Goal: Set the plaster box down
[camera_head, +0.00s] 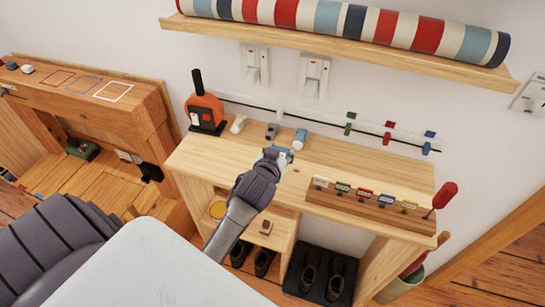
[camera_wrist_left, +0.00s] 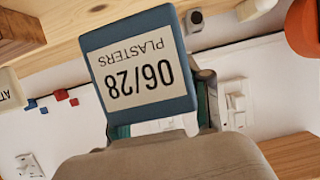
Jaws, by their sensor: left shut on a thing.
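My left gripper (camera_head: 277,154) is above the middle of the wooden table top (camera_head: 330,165). It is shut on the plaster box, a blue box with a white label. In the left wrist view the plaster box (camera_wrist_left: 143,70) fills the middle, and its label reads "PLASTERS 06/28" upside down. In the head view only a small blue part of the box shows at the fingertips. Whether its underside touches the table top is hidden. My right gripper is not in view.
An orange device (camera_head: 205,108), a white cylinder (camera_head: 238,124), a grey item (camera_head: 271,131) and a white-and-blue item (camera_head: 300,139) stand along the back. A wooden rack (camera_head: 365,207) with labelled cards and a red-handled tool (camera_head: 443,196) occupy the front right. Bare wood lies between.

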